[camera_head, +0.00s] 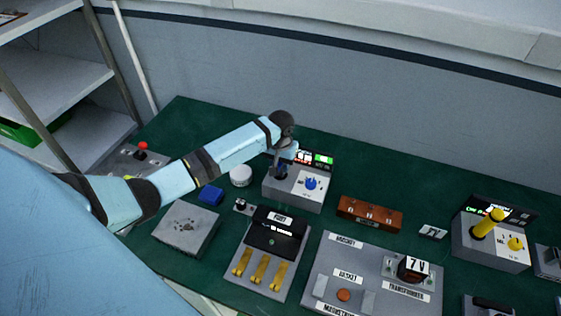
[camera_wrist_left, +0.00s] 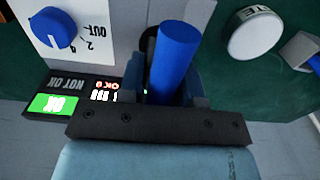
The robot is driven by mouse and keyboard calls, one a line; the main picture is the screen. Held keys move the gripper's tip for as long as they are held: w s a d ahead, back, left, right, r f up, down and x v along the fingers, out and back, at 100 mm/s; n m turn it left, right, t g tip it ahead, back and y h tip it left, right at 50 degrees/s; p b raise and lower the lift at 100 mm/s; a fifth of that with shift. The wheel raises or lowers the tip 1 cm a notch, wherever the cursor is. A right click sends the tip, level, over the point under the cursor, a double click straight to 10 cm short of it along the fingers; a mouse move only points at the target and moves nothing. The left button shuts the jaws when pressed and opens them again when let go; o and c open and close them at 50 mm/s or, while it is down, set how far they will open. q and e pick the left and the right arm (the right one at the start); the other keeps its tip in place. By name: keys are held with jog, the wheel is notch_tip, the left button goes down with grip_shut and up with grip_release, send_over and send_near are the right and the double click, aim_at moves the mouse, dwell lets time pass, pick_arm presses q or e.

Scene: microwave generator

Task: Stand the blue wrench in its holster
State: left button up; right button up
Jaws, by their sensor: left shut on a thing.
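The blue wrench (camera_wrist_left: 173,62) shows in the left wrist view as a thick blue cylinder between the jaws of my left gripper (camera_wrist_left: 177,88). A dark round opening (camera_wrist_left: 149,40) shows partly beside it on the grey box. In the head view my left gripper (camera_head: 281,168) points down over the left part of the grey box (camera_head: 289,196), which has a blue knob (camera_head: 311,183). The gripper mostly hides the wrench there. I cannot tell how far the wrench's lower end is inside the opening. My right gripper is not in view.
A display (camera_head: 323,159) behind the box has a lit green field. A white round piece (camera_head: 241,175) and a blue block (camera_head: 210,195) lie to the left. A yellow wrench (camera_head: 487,223) stands in a similar box at the right. A brown block (camera_head: 369,213) lies between.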

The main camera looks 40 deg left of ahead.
pick_arm(q)
jog(key=shift+f, duration=0.1)
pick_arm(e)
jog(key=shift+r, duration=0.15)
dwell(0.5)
pick_arm(q)
jog(key=o, duration=1.1)
jog(key=shift+f, duration=0.1)
notch_tip(320, 180, up, 14)
jog(key=b, duration=0.1)
jog(key=shift+b, duration=0.3)
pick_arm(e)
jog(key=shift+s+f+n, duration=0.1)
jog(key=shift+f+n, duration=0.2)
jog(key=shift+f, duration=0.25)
